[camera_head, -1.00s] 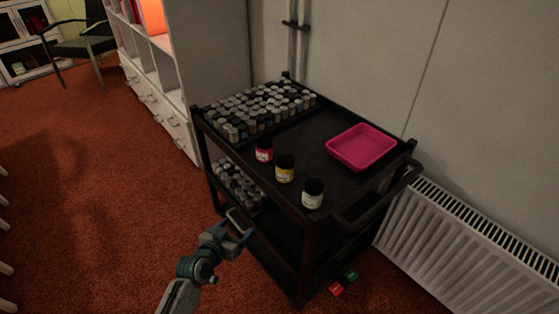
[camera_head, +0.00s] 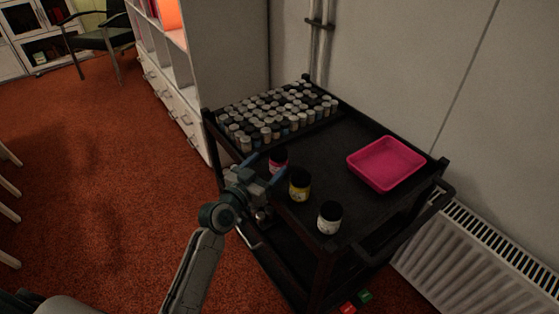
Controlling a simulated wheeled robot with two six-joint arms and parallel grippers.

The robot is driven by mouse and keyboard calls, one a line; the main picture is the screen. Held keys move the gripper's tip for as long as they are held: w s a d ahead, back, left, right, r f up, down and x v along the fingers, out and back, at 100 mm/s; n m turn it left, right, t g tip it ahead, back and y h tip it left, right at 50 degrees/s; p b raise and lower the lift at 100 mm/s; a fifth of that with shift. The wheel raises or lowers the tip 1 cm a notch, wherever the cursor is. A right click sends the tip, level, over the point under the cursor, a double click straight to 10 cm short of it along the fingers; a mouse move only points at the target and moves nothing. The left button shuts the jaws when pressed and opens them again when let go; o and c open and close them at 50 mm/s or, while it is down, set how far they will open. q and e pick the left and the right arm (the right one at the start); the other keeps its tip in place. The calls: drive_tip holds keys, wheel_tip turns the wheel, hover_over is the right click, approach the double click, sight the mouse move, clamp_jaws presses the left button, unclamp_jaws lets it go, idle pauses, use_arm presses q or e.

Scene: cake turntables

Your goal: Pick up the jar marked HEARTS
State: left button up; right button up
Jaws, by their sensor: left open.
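Three dark-lidded jars stand upright along the near edge of the black cart's top: a pink jar (camera_head: 278,160), a yellow jar (camera_head: 300,185) and a white jar (camera_head: 329,218). Their labels are too small to read, so I cannot tell which is marked HEARTS. My left gripper (camera_head: 266,168) is open and empty at the cart's near edge, with its fingers toward the pink jar. It hides the lower part of that jar; whether they touch I cannot tell. My right gripper is not in view.
The black cart (camera_head: 345,145) also holds a rack of many small jars (camera_head: 275,112) at the back left and a pink tray (camera_head: 386,164) at the right. The cart top between them is clear. A radiator (camera_head: 480,255) stands at the right and a white shelf (camera_head: 225,60) behind.

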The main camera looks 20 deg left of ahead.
sight(273, 160)
use_arm(q)
drive_tip(key=shift+x, duration=0.8)
drive_tip(key=p+x, duration=0.1)
drive_tip(key=x, duration=0.3)
drive_tip(key=shift+w+d+f, duration=0.1)
drive_tip(key=shift+w+d, duration=0.1)
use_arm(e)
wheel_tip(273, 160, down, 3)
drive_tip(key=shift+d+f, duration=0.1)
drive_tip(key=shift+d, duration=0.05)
use_arm(q)
drive_tip(key=c, duration=1.1)
drive_tip(key=shift+o, duration=0.2)
